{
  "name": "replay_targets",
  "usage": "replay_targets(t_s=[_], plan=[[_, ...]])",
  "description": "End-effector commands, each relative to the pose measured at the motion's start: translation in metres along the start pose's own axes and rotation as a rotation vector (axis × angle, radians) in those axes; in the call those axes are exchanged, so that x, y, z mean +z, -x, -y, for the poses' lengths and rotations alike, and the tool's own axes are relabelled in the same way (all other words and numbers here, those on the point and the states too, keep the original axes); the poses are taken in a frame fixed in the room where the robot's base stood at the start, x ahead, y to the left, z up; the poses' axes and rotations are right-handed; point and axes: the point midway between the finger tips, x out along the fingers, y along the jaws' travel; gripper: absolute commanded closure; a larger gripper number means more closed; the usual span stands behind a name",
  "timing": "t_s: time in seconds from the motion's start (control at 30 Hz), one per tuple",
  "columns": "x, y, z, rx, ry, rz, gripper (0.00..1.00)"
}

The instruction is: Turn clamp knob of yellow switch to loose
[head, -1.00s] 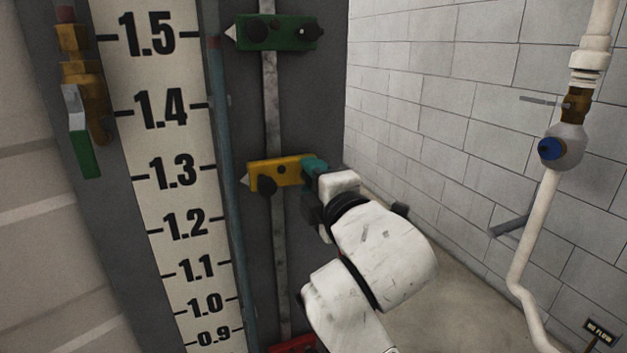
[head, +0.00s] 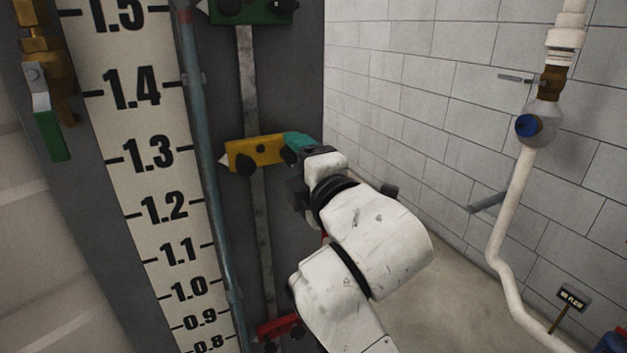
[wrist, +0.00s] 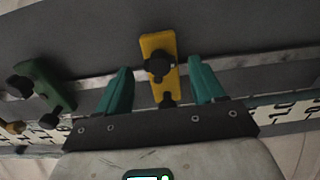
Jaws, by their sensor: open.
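The yellow switch (head: 262,151) sits on a vertical metal rail beside the numbered scale, its pale pointer toward the scale. It carries a black knob (head: 247,163) near the rail. In the wrist view the yellow switch (wrist: 155,45) shows one black knob (wrist: 160,66) over the rail and another (wrist: 167,101) at its near end. I cannot tell for sure which one is the clamp knob. My gripper (wrist: 159,68) is open, with its teal fingers on either side of the switch in that view, holding nothing. In the head view my gripper (head: 297,142) is at the switch's right end; contact is unclear.
A green switch (head: 262,11) is above and a red switch (head: 278,327) below on the same rail. A blue-grey pipe (head: 198,120) runs between rail and scale (head: 150,160). A white pipe with valve (head: 535,125) stands right, by the block wall.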

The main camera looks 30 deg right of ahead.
Motion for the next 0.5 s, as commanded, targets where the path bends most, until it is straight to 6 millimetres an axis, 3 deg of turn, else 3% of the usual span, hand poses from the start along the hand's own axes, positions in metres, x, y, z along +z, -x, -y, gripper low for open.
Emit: replay_targets(t_s=[0.3,0.5], plan=[[-0.001,0.061,0.002,0.001,-0.001,-0.001,0.32],[-0.001,0.082,0.001,0.0,-0.001,-0.001,0.32]])
